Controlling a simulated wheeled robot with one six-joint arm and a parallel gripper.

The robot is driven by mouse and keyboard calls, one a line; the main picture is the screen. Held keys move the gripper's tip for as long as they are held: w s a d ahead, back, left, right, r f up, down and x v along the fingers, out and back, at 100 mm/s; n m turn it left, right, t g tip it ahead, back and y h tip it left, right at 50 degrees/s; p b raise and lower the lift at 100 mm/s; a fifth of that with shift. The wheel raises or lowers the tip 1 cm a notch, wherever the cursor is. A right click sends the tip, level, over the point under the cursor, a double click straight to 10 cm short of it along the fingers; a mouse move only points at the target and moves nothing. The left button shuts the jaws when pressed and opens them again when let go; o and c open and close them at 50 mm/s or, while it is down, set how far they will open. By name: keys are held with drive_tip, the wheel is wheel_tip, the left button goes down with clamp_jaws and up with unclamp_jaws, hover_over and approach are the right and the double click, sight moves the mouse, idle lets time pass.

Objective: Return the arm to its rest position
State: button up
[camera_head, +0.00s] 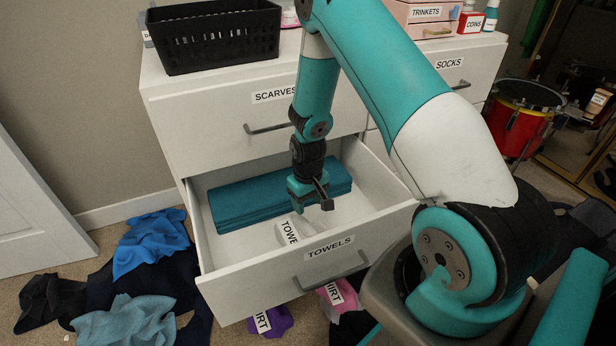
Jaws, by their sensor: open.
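My gripper (318,203) hangs at the end of my teal and white arm, over the open drawer labelled TOWELS (330,246). Its jaws are open and nothing shows between them. Folded teal towels (245,204) lie at the back of the drawer, partly behind my gripper. A pale towel with a TOWEL label (287,232) lies in the drawer just in front of them, below and left of the gripper. My upper arm crosses the right half of the view.
The dresser has closed drawers labelled SCARVES (273,95) and SOCKS (449,62). A black basket (213,40) stands on top. Clothes, including a blue one (152,240) and a purple shirt (272,322), lie on the floor. A red drum (522,125) stands at the right.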

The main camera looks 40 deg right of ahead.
wheel_tip(320, 180, up, 7)
drive_tip(key=p, duration=0.1)
drive_tip(key=shift+r, duration=0.2)
drive_tip(key=s+a+r+n+y, duration=0.2)
drive_tip(key=s+a+r+n, duration=0.1)
drive_tip(key=a+r, duration=1.1)
drive_tip(key=s+a+r+n+y+p, duration=0.1)
drive_tip(key=s+a+r+n, duration=0.2)
drive_tip(key=s+a+r, duration=0.35)
drive_tip(key=s+a+r+n+y+p, duration=0.1)
drive_tip(key=s+a+r+n, duration=0.15)
drive_tip(key=s+r, duration=0.75)
wheel_tip(320, 180, up, 22)
drive_tip(key=s+p, duration=0.1)
drive_tip(key=p, duration=2.2)
drive_tip(key=shift+f+m, duration=0.15)
drive_tip(key=shift+m, duration=0.2)
drive_tip(key=shift+a, duration=0.15)
drive_tip(key=shift+c, duration=0.3)
